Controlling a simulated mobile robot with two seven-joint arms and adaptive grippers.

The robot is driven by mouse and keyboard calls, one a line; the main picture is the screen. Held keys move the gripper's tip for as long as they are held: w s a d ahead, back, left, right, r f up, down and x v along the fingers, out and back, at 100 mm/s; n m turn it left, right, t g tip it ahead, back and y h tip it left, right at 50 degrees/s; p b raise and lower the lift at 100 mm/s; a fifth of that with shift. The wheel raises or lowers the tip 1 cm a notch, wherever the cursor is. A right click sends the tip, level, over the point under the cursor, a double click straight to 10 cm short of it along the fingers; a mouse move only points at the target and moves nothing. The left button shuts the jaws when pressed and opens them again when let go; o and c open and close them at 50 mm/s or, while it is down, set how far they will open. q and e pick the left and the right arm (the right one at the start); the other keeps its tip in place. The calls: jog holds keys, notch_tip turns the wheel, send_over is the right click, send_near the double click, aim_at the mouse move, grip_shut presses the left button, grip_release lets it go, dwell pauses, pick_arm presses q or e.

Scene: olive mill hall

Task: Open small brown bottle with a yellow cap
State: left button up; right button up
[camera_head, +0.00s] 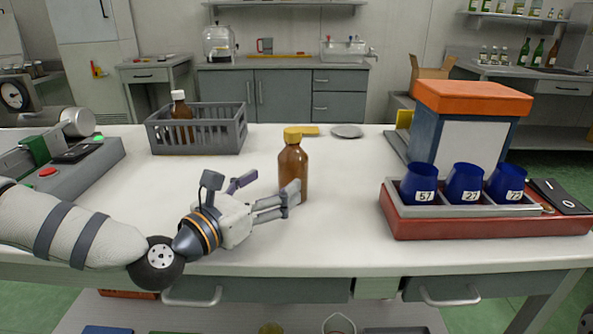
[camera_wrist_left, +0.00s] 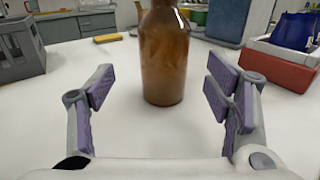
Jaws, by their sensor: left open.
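A small brown bottle (camera_head: 292,172) with a yellow cap (camera_head: 292,135) stands upright on the white table. My left gripper (camera_head: 272,196) is open beside the bottle, low over the tabletop. In the left wrist view the bottle (camera_wrist_left: 166,55) stands ahead of the open fingers (camera_wrist_left: 160,97), roughly midway between their lines, with no visible contact. Its cap is out of that view. My right gripper does not show in either view.
A grey crate (camera_head: 198,148) holding a white-capped brown bottle (camera_head: 181,112) stands at the back left. A red tray (camera_head: 440,226) with three blue cups and an orange-topped box (camera_head: 468,120) are on the right. A grey disc (camera_head: 347,131) lies behind the bottle.

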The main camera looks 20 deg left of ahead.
aim_at(285, 158)
pick_arm(q)
jog(key=x, duration=0.6)
jog(key=shift+w+d, duration=0.3)
jog(key=shift+d, duration=0.1)
jog(key=c, duration=1.5)
jog(key=shift+c, duration=0.5)
jog(key=shift+r, duration=0.45)
notch_tip(285, 158, up, 3)
jog(key=shift+r+p, duration=0.15)
jog(key=shift+p, duration=0.25)
jog(key=s+d+r+p, duration=0.1)
jog(key=s+d+r, duration=0.1)
jog(key=s+r, duration=0.2)
jog(key=s+d+r+p, duration=0.1)
jog(key=s+d+r, duration=0.2)
jog(key=s, duration=0.6)
jog(key=shift+d+r, duration=0.35)
jog(key=shift+r, duration=0.6)
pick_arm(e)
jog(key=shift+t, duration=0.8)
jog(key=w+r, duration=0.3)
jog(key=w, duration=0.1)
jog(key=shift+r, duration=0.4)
pick_arm(q)
jog(key=shift+w, duration=0.1)
